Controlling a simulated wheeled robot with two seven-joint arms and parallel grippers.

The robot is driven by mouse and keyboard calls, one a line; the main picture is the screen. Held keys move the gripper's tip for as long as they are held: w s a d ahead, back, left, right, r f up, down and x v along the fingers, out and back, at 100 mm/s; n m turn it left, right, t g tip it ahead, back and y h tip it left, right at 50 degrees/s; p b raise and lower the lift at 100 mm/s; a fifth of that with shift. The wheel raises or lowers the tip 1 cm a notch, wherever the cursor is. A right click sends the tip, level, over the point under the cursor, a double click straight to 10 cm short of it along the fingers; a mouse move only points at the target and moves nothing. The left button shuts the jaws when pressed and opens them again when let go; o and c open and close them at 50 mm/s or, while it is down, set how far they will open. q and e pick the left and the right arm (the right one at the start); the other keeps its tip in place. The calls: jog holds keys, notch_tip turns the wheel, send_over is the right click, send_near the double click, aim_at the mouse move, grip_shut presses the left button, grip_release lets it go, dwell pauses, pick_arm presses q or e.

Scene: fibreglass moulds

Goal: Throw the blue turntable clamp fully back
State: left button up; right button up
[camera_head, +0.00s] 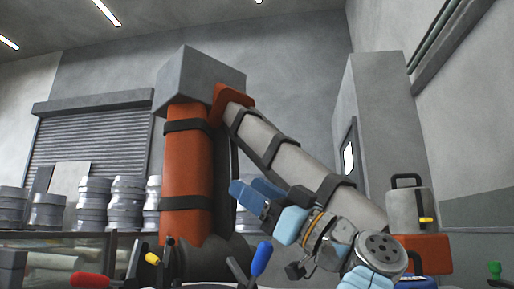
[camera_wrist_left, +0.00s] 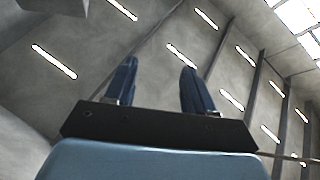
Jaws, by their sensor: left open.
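The blue clamp handle (camera_head: 261,258) stands up, leaning slightly to the right, at the bottom centre of the head view. Its base and the turntable under it are mostly cut off by the lower edge. My left gripper (camera_head: 246,191) is above the handle in the picture, its dark blue fingers pointing to the upper left. In the left wrist view my left gripper (camera_wrist_left: 158,78) has its fingers apart, with only ceiling and wall between them. It is empty and appears apart from the handle. My right gripper is not in view.
A red handle (camera_head: 91,281) and a yellow handle (camera_head: 152,258) are to the left of the blue one. A large orange column (camera_head: 188,180) with a grey boom stands behind. Stacks of grey moulds (camera_head: 125,200) are at the left. A green knob (camera_head: 494,268) is far right.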

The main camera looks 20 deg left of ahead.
pick_arm(q)
jog(key=s+d+r, duration=0.3)
jog(key=s, duration=0.4)
jog(key=shift+s+d+r, duration=0.25)
jog(key=shift+s, duration=0.1)
